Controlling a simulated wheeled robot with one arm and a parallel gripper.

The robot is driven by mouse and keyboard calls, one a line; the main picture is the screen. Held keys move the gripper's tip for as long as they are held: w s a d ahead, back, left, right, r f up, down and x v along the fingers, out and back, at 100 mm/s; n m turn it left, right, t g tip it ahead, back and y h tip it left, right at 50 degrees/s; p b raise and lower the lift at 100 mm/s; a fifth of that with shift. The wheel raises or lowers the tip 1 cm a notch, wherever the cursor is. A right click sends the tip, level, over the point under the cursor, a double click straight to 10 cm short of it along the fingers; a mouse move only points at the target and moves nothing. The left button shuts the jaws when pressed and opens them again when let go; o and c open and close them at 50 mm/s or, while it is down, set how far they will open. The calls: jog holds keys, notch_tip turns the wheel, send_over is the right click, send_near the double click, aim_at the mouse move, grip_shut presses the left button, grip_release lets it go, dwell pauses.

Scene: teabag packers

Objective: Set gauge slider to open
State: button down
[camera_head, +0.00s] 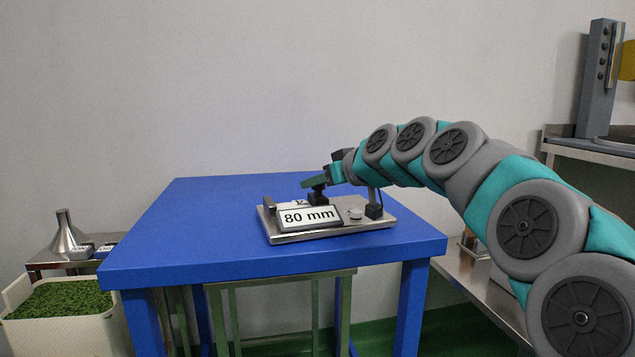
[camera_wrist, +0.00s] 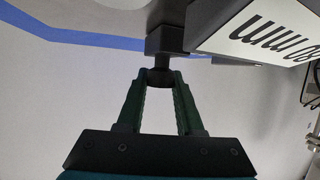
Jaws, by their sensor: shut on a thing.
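The gauge (camera_head: 330,233) is a metal plate on the blue table, with a sign (camera_head: 308,216) reading "80 mm" at its front. The slider (camera_head: 318,190) is a dark knob on a block behind the sign. My gripper (camera_head: 315,184) reaches in from the right and is shut on the slider's knob. In the wrist view the green fingertips of my gripper (camera_wrist: 160,78) close around the neck of the slider (camera_wrist: 162,60), and the sign (camera_wrist: 275,35) is upside down at upper right. The sign and fingers partly hide the slider's track.
The blue table (camera_head: 200,230) is bare around the gauge. A dark block with a post (camera_head: 374,207) stands at the gauge's right end. A metal funnel (camera_head: 67,232) and a bin of green leaves (camera_head: 62,300) are at left. A steel bench (camera_head: 480,280) is at right.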

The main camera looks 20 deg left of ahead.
jog(key=shift+w+d+b, duration=0.55)
jog(key=shift+w+d, duration=0.2)
jog(key=shift+d, duration=0.15)
jog(key=c, duration=0.5)
grip_release()
jog(key=shift+d, duration=0.1)
jog(key=shift+c, duration=0.2)
jog(key=v, duration=0.7)
jog(key=shift+s+d+r, duration=0.15)
jog(key=shift+d, duration=0.15)
